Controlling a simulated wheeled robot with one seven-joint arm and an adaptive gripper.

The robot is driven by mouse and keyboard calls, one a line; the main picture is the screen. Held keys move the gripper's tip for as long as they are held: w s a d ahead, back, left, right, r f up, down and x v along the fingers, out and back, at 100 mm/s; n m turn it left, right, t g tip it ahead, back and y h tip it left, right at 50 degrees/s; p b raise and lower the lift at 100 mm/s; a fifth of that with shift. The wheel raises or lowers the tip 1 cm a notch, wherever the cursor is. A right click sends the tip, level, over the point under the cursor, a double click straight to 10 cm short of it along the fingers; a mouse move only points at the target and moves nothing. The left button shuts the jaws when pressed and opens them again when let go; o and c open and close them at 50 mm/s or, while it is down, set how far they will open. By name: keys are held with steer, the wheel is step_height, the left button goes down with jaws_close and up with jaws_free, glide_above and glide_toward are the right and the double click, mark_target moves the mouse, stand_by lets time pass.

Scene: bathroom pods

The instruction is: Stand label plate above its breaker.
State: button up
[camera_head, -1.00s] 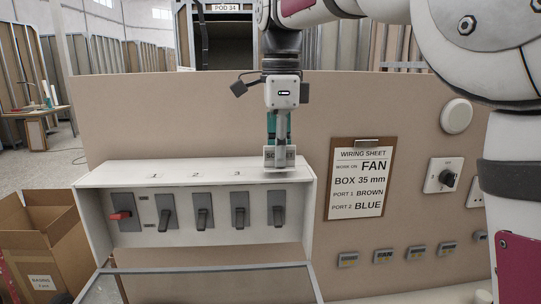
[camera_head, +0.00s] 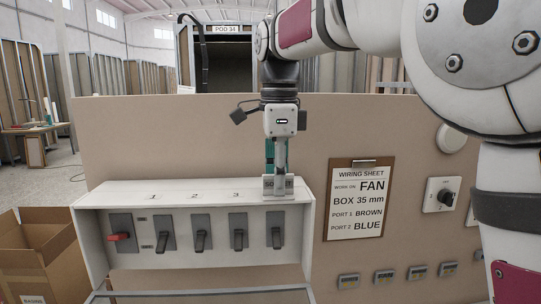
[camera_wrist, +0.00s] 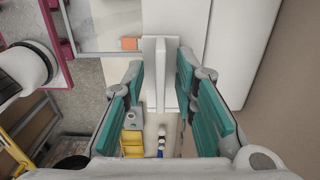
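A small pale grey label plate (camera_head: 278,186) is at the right end of the white breaker box's top (camera_head: 130,195), above the rightmost breaker (camera_head: 275,232). It looks upright and seems to rest on the top; I read no text on it now. In the wrist view the plate (camera_wrist: 160,65) shows a thin central fin. My gripper (camera_wrist: 160,80) points down around it, with its teal fingers on either side and gaps between them and the fin. The fingers also show just above the plate in the head view. Marks 1, 2 and 3 lie along the top to the left.
A wiring sheet on a clipboard (camera_head: 361,200) hangs on the beige panel to the right. A rotary switch (camera_head: 441,195) and several small label plates (camera_head: 384,277) are farther right. The leftmost breaker has a red handle (camera_head: 117,237). A cardboard box (camera_head: 35,262) stands at the left.

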step_height(320, 180, up, 12)
steer(key=b, duration=0.1)
steer(key=shift+f, duration=0.15)
stand_by(0.3)
steer(key=s+d+f+n+t+y, duration=0.1)
steer(key=s+d+f+n+t, duration=0.1)
steer(key=s+d+f+n, duration=0.55)
steer(key=s+d+f+n+t, duration=0.1)
steer(key=s+d+f+n, duration=0.1)
steer(key=s+f+n, duration=0.3)
steer(key=s+d+f+n+t+h, duration=0.1)
steer(key=s+d+f+n+t, duration=0.1)
steer(key=s+f+n, duration=0.3)
steer(key=s+d+f, duration=0.1)
steer(key=s+f, duration=0.3)
steer(key=f, duration=0.1)
steer(key=shift+d+f+t, duration=0.15)
steer(key=shift+d+t, duration=0.15)
